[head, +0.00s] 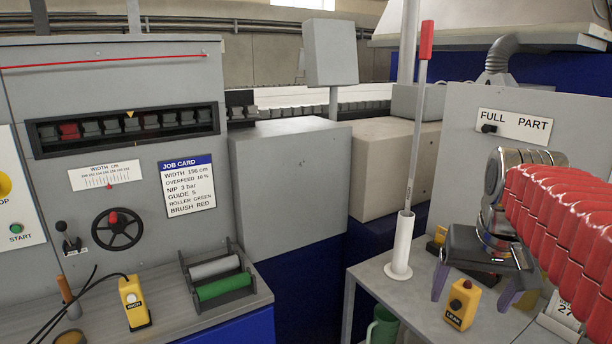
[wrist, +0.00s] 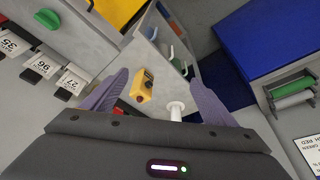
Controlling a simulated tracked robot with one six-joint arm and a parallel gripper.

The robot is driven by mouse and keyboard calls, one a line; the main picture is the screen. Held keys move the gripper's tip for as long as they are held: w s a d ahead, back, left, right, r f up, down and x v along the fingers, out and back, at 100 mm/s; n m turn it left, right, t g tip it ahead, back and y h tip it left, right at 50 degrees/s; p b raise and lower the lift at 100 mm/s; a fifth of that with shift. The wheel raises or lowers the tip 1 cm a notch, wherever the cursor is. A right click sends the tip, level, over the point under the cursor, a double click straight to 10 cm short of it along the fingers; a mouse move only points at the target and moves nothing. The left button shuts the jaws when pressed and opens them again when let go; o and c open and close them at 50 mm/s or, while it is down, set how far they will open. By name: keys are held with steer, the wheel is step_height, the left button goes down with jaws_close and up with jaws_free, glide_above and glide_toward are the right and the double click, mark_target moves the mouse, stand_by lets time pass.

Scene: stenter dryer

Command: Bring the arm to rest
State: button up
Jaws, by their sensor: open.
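My gripper (head: 472,292) is at the right of the head view, at the end of my red-covered arm, pointing down over the grey right-hand bench (head: 393,291). Its two purple fingers are wide apart, with nothing held between them. In the wrist view, my gripper (wrist: 158,80) also shows open and empty. A yellow box marked LEAK (head: 462,304) is beside it in the head view and shows between the fingers in the wrist view (wrist: 144,88). I cannot tell the exact height of the fingertips over the bench.
A white upright tube (head: 402,243) holding a red-tipped rod stands left of my gripper. A FULL/PART panel (head: 515,125) rises behind my arm. The left bench bears green and grey rollers (head: 225,287) and a yellow INCH box (head: 134,303). A gap separates the benches.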

steer(key=s+a+f+n+t, duration=0.1)
steer(key=s+a+f+n, duration=0.1)
steer(key=s+a+f, duration=0.3)
steer(key=s+a+f+n+t+y, duration=0.1)
steer(key=s+a+f, duration=0.4)
steer(key=a, duration=0.5)
steer(key=shift+a+n, duration=0.15)
steer(key=shift+n, duration=0.45)
steer(key=shift+s, duration=0.1)
